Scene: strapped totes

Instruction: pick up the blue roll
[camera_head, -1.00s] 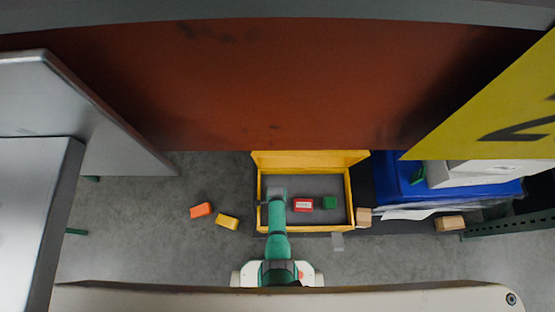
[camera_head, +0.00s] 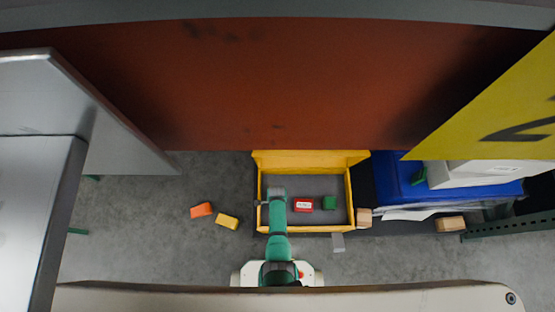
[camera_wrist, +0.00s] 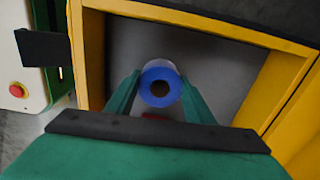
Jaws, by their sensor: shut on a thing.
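The blue roll (camera_wrist: 159,72) shows end-on in the wrist view, with a dark round hole in its middle. My gripper (camera_wrist: 158,92) has its two green fingers against the roll's left and right sides and is shut on it. The roll is inside the yellow tote (camera_wrist: 93,60), over its grey floor. I cannot tell whether it touches the floor. In the head view my arm reaches into the left part of the yellow tote (camera_head: 304,229) and hides the roll.
Orange (camera_head: 202,210) and yellow (camera_head: 228,222) blocks lie on the floor to the left. A blue tote (camera_head: 400,190) and wooden blocks (camera_head: 450,224) are at the right.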

